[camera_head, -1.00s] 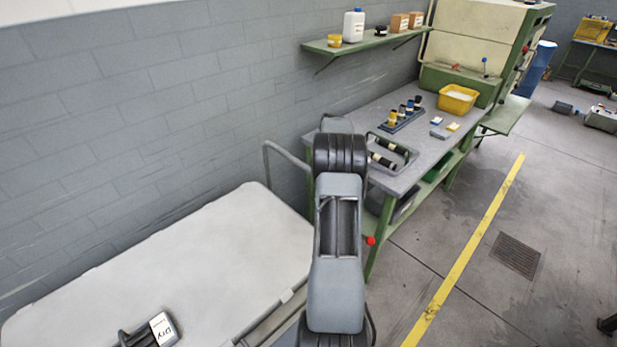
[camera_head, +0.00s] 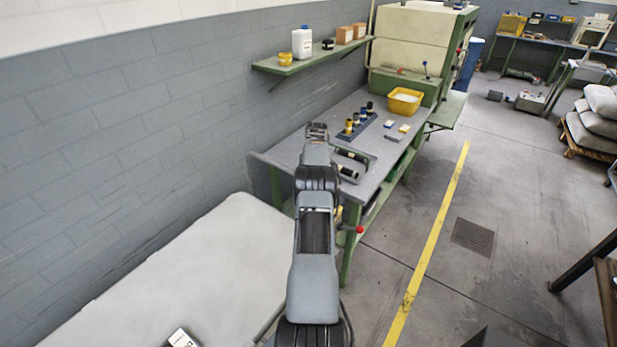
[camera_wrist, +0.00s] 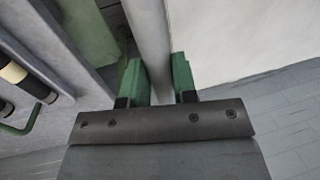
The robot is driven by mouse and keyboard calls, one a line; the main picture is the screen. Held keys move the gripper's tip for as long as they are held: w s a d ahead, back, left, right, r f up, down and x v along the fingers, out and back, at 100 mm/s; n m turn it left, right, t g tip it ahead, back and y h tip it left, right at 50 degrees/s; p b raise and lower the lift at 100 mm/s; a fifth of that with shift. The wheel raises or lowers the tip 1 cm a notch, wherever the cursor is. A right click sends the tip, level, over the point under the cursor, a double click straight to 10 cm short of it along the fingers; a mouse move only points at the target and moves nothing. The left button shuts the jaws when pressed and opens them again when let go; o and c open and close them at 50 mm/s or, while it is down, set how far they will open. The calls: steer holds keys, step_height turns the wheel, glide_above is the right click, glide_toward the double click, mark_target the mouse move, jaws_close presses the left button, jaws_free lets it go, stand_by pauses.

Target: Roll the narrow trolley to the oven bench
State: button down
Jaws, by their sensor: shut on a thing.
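The trolley (camera_head: 165,275) has a long pale flat top and stands along the wall at the lower left. The bench has a grey top and green legs and stands beside a big cream and green oven (camera_head: 412,42). In the wrist view my gripper (camera_wrist: 160,82) is shut with its green fingers on either side of the grey handle tube (camera_wrist: 150,40). The pale trolley top (camera_wrist: 235,40) is to the right. My arm hides part of the handle and bench in the head view.
The bench holds a dark rack with small bottles (camera_head: 357,125), a tray with black rolls (camera_head: 350,160) and a yellow tub (camera_head: 404,101). A labelled black item (camera_head: 180,338) lies on the trolley. Right of the yellow floor line (camera_head: 430,243) the floor is mostly open.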

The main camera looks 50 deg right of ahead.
steer(key=shift+w+d+r, duration=0.1)
steer(key=c, duration=0.9)
jaws_free()
steer(key=shift+r+b, duration=0.5)
steer(key=s+a+r+b, duration=0.2)
steer(key=s+a+r, duration=0.1)
steer(key=r, duration=0.1)
steer(key=s+a+r+b, duration=0.3)
steer(key=a+r, duration=0.1)
steer(key=s+a+r+b, duration=0.2)
steer(key=s+a+r, duration=0.1)
steer(key=r, duration=0.1)
steer(key=shift+s+a+b, duration=0.2)
steer(key=shift+a+b, duration=0.1)
steer(key=shift+b, duration=0.05)
